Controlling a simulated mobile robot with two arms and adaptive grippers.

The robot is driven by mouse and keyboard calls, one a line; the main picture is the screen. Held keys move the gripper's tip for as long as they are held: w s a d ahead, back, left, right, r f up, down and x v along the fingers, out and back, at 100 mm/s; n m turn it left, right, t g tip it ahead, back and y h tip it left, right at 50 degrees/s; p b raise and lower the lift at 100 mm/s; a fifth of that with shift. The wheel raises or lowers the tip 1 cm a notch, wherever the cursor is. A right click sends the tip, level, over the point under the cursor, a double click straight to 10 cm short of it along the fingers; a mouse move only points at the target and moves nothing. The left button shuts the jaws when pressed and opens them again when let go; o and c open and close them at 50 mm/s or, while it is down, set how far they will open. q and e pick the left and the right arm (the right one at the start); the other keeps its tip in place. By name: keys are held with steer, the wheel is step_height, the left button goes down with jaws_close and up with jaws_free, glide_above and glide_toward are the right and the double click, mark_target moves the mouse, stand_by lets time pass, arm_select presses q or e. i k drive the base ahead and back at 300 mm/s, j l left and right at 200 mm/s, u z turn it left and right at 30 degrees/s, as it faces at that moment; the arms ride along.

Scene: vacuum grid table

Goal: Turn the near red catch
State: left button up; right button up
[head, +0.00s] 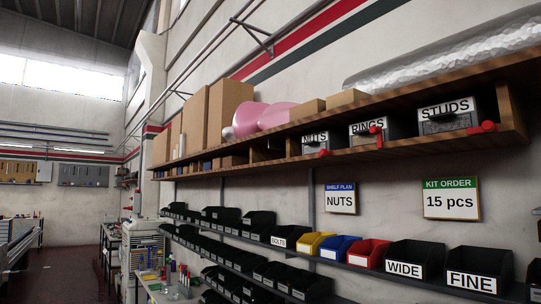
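Three red catches show along the front edge of a wooden shelf (420,95) in the head view. The largest and seemingly nearest red catch (482,128) is at the right, below the drawer labelled STUDS (447,117), and lies roughly sideways. The middle red catch (377,134) is at the drawer labelled RINGS (368,128) and looks upright. The farthest red catch (323,153) is below the drawer labelled NUTS (315,138) and looks sideways. Neither of my grippers is in view.
Cardboard boxes (230,100), pink rolls (262,117) and a silver wrapped roll (450,55) lie on top of the shelf. Rows of bins (415,258) run beneath. An aisle (85,262) is open at left.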

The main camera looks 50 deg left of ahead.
mark_target(323, 152)
steer(key=u, duration=1.25)
steer(key=i+j, duration=0.25)
steer(key=i+z, duration=0.05)
steer(key=i, duration=0.05)
